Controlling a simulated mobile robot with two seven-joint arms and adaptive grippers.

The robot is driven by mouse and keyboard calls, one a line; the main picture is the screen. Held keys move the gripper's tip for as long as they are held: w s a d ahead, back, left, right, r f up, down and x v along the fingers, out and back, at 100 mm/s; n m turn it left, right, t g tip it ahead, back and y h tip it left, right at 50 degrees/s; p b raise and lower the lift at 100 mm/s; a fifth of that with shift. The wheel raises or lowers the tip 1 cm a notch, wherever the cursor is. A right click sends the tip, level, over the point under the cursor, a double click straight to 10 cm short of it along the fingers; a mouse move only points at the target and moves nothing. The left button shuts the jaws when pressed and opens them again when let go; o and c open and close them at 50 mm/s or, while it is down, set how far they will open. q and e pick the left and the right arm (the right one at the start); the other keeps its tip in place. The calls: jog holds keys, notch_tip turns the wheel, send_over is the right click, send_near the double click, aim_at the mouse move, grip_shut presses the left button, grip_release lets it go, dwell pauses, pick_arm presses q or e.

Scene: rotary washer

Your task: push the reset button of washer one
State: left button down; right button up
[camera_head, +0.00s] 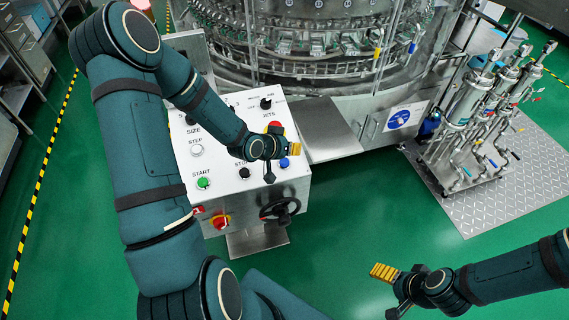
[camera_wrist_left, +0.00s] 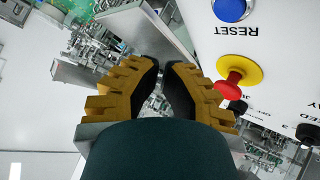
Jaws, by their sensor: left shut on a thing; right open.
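The blue reset button (camera_head: 284,163) sits on the right part of the white slanted control panel (camera_head: 222,163), partly beside my left gripper. It also shows in the left wrist view (camera_wrist_left: 231,10), cut by the top edge, above the upside-down word RESET. My left gripper (camera_head: 293,149) hangs over the panel's right edge, close to the button; contact cannot be made out in the head view. In the wrist view its yellow-backed fingers (camera_wrist_left: 163,75) are close together, with no object seen between them, and the button is apart from them. My right gripper (camera_head: 388,291) is open above the green floor.
A red emergency stop (camera_head: 274,127) lies just behind the left gripper. The rotary washer (camera_head: 320,40) stands behind; a valve stand (camera_head: 470,120) is at right.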

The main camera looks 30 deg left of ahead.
pick_arm(q)
jog(key=shift+w+a+f+b, duration=0.25)
jog(key=shift+f+b, duration=0.4)
jog(key=shift+f, duration=0.45)
jog(key=shift+w+a+f+b, duration=0.2)
jog(key=shift+f+b, duration=0.5)
jog(key=shift+f, duration=0.45)
jog(key=shift+w+a+f+b, duration=0.2)
jog(key=shift+f+b, duration=0.45)
jog(key=shift+f, duration=0.45)
jog(key=shift+f, duration=0.1)
jog(key=shift+a+f+b, duration=0.15)
jog(key=shift+f+b, duration=0.15)
jog(key=shift+b, duration=0.05)
jog(key=shift+w+f+b, duration=0.1)
jog(key=shift+f+b, duration=0.2)
jog(key=shift+f, duration=0.1)
jog(key=shift+r+p, duration=0.5)
jog(key=shift+r, duration=0.3)
jog(key=shift+r, duration=0.15)
jog(key=r+p, duration=0.2)
jog(key=r, duration=0.1)
jog(key=s+d+r+p, duration=0.1)
jog(key=shift+s+d+r, duration=0.1)
jog(key=shift+r, duration=0.2)
